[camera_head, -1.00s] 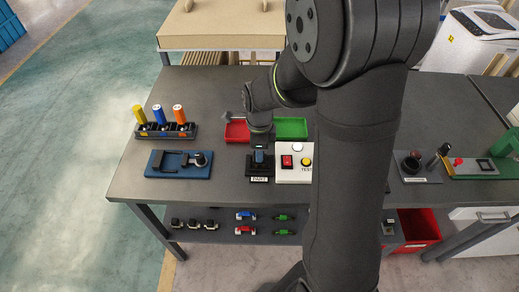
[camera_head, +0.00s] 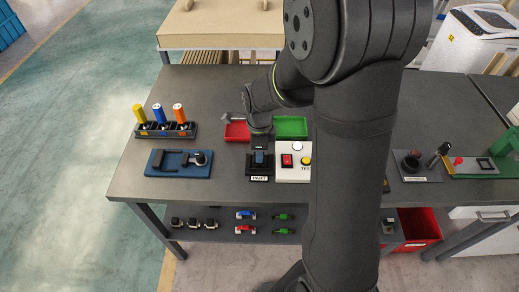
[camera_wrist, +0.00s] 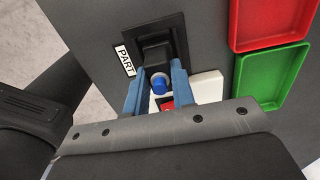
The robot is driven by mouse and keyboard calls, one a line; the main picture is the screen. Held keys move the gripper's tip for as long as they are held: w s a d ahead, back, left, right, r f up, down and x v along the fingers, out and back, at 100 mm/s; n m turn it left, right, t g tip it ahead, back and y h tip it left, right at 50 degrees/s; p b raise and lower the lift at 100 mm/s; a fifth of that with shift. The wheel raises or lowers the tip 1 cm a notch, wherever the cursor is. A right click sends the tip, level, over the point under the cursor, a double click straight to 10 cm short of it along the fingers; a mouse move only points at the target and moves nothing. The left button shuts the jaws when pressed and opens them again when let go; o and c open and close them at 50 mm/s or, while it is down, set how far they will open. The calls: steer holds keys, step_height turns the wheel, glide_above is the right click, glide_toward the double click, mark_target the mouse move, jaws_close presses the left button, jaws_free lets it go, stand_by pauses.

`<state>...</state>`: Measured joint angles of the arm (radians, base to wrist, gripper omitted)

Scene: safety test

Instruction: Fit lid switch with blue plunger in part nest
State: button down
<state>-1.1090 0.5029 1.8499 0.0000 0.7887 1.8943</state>
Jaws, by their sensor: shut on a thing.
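The lid switch is a dark block (camera_wrist: 155,52) with a round blue plunger (camera_wrist: 159,84) facing the wrist camera. My gripper (camera_wrist: 156,90) has its two blue fingers shut on the switch, one on each side. The black part nest (camera_wrist: 178,32), with a white PART label beside it, lies directly behind the switch in the wrist view. In the head view my gripper (camera_head: 260,158) is over the part nest (camera_head: 250,170) and largely hides the switch. I cannot tell whether the switch is fully seated in the nest.
A white test box (camera_head: 293,175) with red and yellow buttons stands close at the nest's right. Red (camera_head: 237,132) and green (camera_head: 290,127) trays lie behind. A blue fixture (camera_head: 170,170) and a rack of coloured-topped bottles (camera_head: 165,131) are left. The bench's front left is clear.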

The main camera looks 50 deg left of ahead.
steer(key=shift+f, duration=0.45)
steer(key=c, duration=0.7)
jaws_free()
steer(key=shift+c, duration=0.2)
steer(key=shift+r, duration=3.5)
steer(key=shift+f, duration=3.5)
steer(key=shift+r, duration=0.1)
